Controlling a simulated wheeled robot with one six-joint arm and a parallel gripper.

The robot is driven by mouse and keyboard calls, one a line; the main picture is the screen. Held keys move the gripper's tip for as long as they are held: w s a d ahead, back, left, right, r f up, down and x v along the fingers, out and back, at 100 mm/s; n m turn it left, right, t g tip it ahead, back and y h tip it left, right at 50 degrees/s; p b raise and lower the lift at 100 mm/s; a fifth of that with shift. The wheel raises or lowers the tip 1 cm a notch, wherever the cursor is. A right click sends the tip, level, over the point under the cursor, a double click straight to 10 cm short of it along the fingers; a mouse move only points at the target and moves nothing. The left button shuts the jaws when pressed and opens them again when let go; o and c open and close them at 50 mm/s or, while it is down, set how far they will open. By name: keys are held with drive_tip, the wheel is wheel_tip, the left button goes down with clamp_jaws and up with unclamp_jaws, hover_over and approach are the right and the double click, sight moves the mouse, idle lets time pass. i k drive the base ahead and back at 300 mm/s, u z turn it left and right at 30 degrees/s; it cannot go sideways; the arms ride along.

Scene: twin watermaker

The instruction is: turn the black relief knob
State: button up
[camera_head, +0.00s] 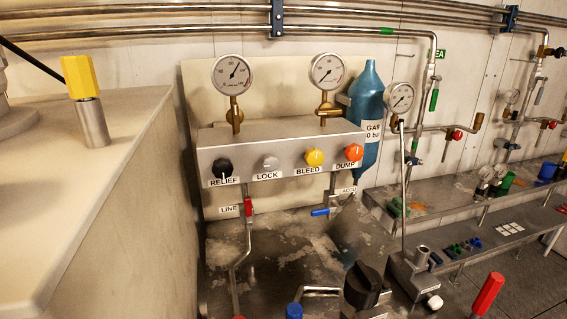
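The black relief knob (223,168) is at the left end of a row of knobs on the front of a grey metal panel box (285,145). A white label reading RELIEF sits just below it. A light mark shows on the knob's face. To its right are a grey LOCK knob (270,161), a yellow BLEED knob (314,157) and an orange DUMP knob (353,152). Nothing touches or covers the relief knob. My gripper is not in view.
Gauges (232,75) stand above the panel. A red-handled LINE valve (248,206) and a blue-handled valve (322,212) hang below it. A blue gas bottle (366,110) is at its right. A large pale block (125,190) fills the left side. A red handle (488,293) rises at lower right.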

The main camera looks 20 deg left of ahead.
sight(222, 168)
drive_tip(key=u, duration=1.3)
